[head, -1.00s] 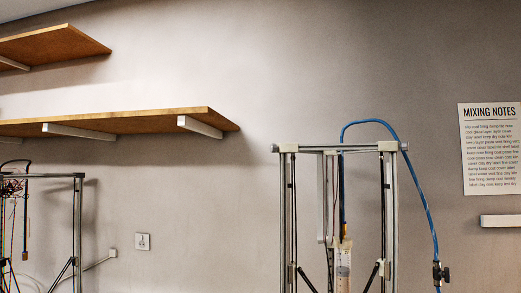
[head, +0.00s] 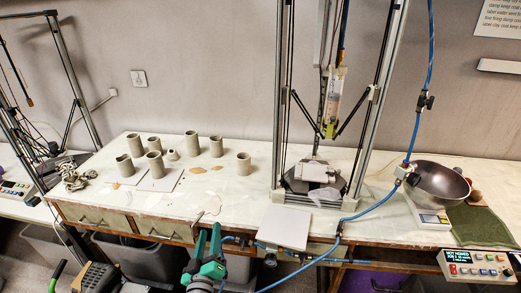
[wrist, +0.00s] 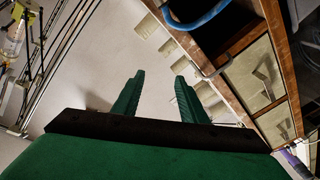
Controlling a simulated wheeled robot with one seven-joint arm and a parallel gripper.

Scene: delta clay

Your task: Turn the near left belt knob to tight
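The delta clay printer (head: 283,110) stands on the worktop in the middle of the head view, with metal posts, dark belts along them and a clay syringe (head: 332,100) hanging between. I cannot make out a belt knob on its left post or its base, nor a tight mark. My gripper (head: 208,236) is green, at the worktop's front edge, left of and nearer than the printer. In the wrist view my gripper (wrist: 160,76) has its two fingers apart with nothing between them. Part of the printer's frame (wrist: 52,55) shows at the left there.
Several clay cups (head: 190,143) stand left of the printer. A white board (head: 284,227) lies at the front edge, near blue hoses (head: 380,203). A metal bowl (head: 438,181) and a control box (head: 476,266) are at the right. A second printer (head: 62,60) stands far left.

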